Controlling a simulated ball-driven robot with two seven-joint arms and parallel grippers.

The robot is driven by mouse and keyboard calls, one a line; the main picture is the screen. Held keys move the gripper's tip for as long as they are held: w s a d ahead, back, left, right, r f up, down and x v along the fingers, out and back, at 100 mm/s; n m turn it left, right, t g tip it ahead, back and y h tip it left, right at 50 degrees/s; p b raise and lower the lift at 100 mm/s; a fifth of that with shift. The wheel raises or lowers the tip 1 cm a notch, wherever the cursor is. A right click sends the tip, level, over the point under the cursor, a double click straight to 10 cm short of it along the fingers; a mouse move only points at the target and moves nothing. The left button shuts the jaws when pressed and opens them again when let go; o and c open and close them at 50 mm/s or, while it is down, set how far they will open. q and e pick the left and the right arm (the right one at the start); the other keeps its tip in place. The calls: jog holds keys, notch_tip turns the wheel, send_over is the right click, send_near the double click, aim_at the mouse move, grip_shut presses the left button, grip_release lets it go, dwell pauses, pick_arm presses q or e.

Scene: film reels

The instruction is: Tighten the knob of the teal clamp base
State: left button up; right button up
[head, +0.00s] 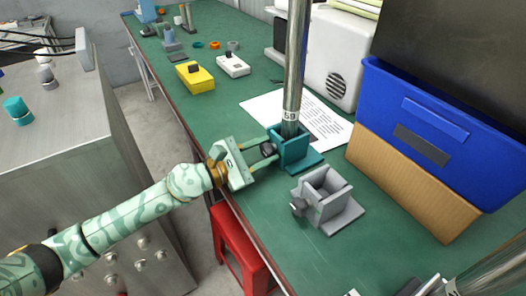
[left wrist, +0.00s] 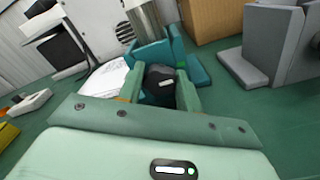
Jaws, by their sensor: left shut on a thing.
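The teal clamp base (head: 301,155) stands on the green table with a metal pole (head: 294,75) upright in its socket. A tag marked 59 is on the pole just above the base. The black knob (left wrist: 160,85) is on the side of the teal base that faces my left gripper (head: 268,149). My left gripper is shut on the knob; in the left wrist view (left wrist: 160,92) its fingers sit on either side of it. The teal base also shows behind the knob in the left wrist view (left wrist: 196,68). My right gripper is not in view.
A grey clamp base (head: 326,205) with an empty socket stands close by, to the right. A blue bin (head: 440,125) on a cardboard box (head: 405,182) is at the right. A white paper (head: 328,125) lies behind the teal base. Yellow (head: 195,78) and white (head: 233,66) devices lie farther back.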

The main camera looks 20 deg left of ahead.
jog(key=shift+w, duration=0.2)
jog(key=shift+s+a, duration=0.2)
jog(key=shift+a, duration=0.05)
pick_arm(q)
jog(key=o, duration=1)
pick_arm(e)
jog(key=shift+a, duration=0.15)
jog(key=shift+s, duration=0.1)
pick_arm(q)
jog(key=v, duration=0.2)
jog(key=b+v, duration=0.1)
jog(key=v, duration=0.2)
jog(key=b+v, duration=0.1)
jog(key=v, duration=0.2)
jog(key=shift+s+f, duration=0.1)
jog(key=shift+f, duration=0.3)
jog(key=b+v, duration=0.1)
jog(key=v, duration=0.7)
jog(key=shift+a+r, duration=0.15)
jog(key=shift+r, duration=0.2)
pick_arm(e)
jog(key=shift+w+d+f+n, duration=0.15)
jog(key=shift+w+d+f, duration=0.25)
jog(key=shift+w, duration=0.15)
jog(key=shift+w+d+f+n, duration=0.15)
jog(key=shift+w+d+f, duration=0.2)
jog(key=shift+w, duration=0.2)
